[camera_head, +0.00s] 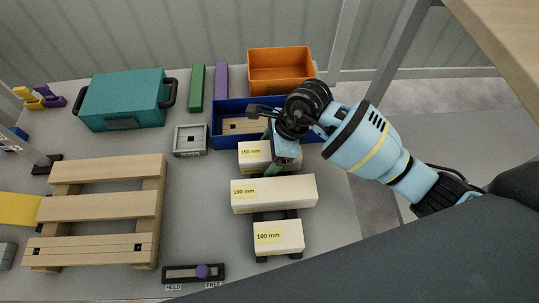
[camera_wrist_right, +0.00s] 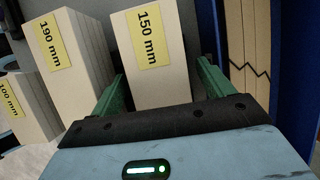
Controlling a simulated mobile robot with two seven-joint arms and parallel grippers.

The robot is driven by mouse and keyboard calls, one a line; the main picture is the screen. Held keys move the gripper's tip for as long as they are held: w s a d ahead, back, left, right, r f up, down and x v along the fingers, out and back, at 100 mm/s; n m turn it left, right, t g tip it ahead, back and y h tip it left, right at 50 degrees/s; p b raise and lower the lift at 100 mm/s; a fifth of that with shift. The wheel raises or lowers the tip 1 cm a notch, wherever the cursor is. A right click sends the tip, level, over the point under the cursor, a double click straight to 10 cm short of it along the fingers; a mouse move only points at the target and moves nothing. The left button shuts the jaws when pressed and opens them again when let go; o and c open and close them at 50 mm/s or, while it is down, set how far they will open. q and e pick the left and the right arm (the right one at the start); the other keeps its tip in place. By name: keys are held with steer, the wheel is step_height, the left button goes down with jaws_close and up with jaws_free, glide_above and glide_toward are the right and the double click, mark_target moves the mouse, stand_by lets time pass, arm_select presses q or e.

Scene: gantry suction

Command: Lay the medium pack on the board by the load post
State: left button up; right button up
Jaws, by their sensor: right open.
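The packs are cream blocks with yellow labels in a row on a dark rack. The 150 mm pack (camera_head: 252,161), middle of the three labelled sizes, is at the far end, partly hidden by my right gripper (camera_head: 272,158). In the right wrist view the 150 mm pack (camera_wrist_right: 154,45) stands between the green fingers of my open right gripper (camera_wrist_right: 162,85); I cannot tell whether they touch it. The 190 mm pack (camera_head: 275,193) and 100 mm pack (camera_head: 280,237) are nearer. My left gripper is out of view.
A blue bin (camera_head: 223,127) holding wood is just behind the 150 mm pack, with an orange bin (camera_head: 280,72) beyond. A teal case (camera_head: 125,97) and small grey tray (camera_head: 190,140) stand farther left. A HELD/FREE slider (camera_head: 180,273) is at the front. Bare table lies between board and packs.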

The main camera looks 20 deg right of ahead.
steer(key=shift+x, duration=0.75)
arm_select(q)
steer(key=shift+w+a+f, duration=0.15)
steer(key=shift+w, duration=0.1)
arm_select(e)
steer(key=shift+c, duration=0.3)
steer(key=c, duration=1.3)
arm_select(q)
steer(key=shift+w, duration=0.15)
arm_select(e)
steer(key=shift+o, duration=0.2)
steer(key=shift+r, duration=0.15)
